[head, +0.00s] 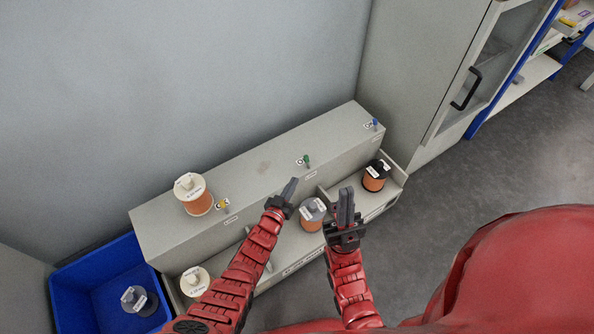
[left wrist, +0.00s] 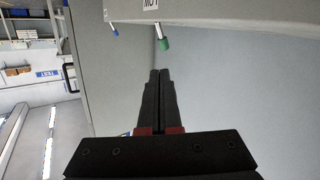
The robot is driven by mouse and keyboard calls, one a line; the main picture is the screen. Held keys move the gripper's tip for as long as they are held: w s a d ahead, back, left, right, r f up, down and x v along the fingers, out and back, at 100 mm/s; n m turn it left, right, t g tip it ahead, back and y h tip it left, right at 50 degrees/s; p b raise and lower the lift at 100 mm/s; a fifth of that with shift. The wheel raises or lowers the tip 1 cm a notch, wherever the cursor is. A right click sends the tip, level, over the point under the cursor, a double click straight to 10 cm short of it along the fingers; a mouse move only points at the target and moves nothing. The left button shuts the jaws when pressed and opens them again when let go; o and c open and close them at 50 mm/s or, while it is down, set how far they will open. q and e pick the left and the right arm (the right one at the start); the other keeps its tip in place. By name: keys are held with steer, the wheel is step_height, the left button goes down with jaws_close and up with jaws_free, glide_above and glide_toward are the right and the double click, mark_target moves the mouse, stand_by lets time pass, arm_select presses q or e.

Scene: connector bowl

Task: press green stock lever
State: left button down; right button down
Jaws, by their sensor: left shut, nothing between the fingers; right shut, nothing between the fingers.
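The green stock lever (head: 306,160) stands on the front top of the long grey dispenser box (head: 262,165). In the left wrist view the green lever tip (left wrist: 164,44) shows above and just beyond the fingertips, apart from them. My left gripper (head: 290,187) is shut and empty, in front of and a little below-left of the green lever in the head view. It also shows in the left wrist view (left wrist: 160,78). My right gripper (head: 346,200) is shut and empty, further right, near a grey-topped spool (head: 312,213).
A yellow lever (head: 224,204) and a blue lever (head: 375,123) stand on the same box. An orange spool (head: 193,195) sits on top; a dark-topped spool (head: 376,175) and a white-topped spool (head: 195,281) sit in the lower tray. A blue bin (head: 72,290) holds another spool.

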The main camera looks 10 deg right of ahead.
arm_select(q)
steer(key=v, duration=0.1)
steer(key=p+v, duration=0.1)
steer(key=v, duration=0.2)
steer(key=shift+s+a+r, duration=0.2)
steer(key=shift+a+r, duration=0.1)
